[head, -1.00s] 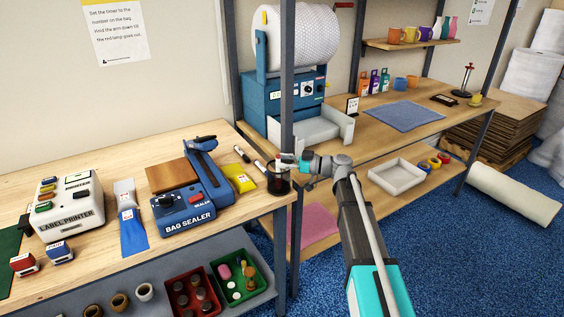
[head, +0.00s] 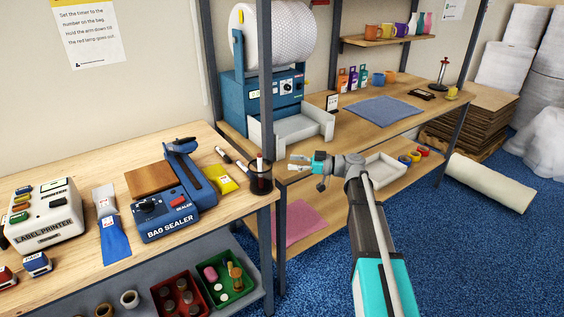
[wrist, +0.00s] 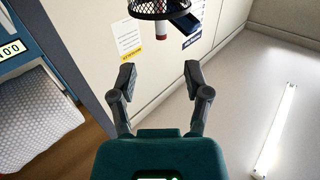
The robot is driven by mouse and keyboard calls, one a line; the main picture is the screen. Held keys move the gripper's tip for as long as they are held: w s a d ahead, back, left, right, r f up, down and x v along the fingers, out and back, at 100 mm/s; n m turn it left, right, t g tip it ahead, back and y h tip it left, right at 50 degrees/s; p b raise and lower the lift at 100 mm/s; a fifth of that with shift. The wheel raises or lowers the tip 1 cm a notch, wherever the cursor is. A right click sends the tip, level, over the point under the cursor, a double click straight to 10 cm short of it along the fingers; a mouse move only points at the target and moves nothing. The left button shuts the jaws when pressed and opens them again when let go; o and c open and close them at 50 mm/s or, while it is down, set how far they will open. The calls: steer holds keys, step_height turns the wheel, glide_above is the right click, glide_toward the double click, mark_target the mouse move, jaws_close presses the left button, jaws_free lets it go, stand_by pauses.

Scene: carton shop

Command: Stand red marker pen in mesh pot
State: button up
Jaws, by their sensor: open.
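The dark mesh pot (head: 261,182) stands on the right end of the near bench. A marker pen with a white body (head: 260,163) stands in it and sticks up above the rim. The wrist view, which looks upside down, shows the pot's rim (wrist: 150,14) at the top, with the marker's white length and red end (wrist: 161,36) projecting past it. My gripper (head: 291,163) is to the right of the pot, clear of the marker. Its two fingers (wrist: 158,82) are spread with nothing between them. The marker's lower part is mostly hidden by the mesh.
Two pens (head: 223,155) lie on the bench left of the pot, near a yellow pouch (head: 219,179) and the blue bag sealer (head: 172,211). A dark shelf post (head: 266,110) rises close behind the pot. A white tray (head: 383,173) sits on the lower shelf to the right.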

steer(key=shift+s+d, duration=0.2)
steer(key=shift+d, duration=0.9)
stand_by(0.4)
steer(key=s+f+m+g+h+p, duration=0.2)
steer(key=s+f+m+h+p, duration=0.45)
steer(key=s, duration=0.55)
steer(key=s+d+f+m+h+p, duration=0.2)
steer(key=s+d+m+h+p, duration=0.1)
steer(key=s+d+m+h, duration=0.6)
steer(key=shift+s+m+g+h, duration=0.4)
steer(key=shift+s+h, duration=0.75)
steer(key=shift+s, duration=0.2)
steer(key=shift+d, duration=0.1)
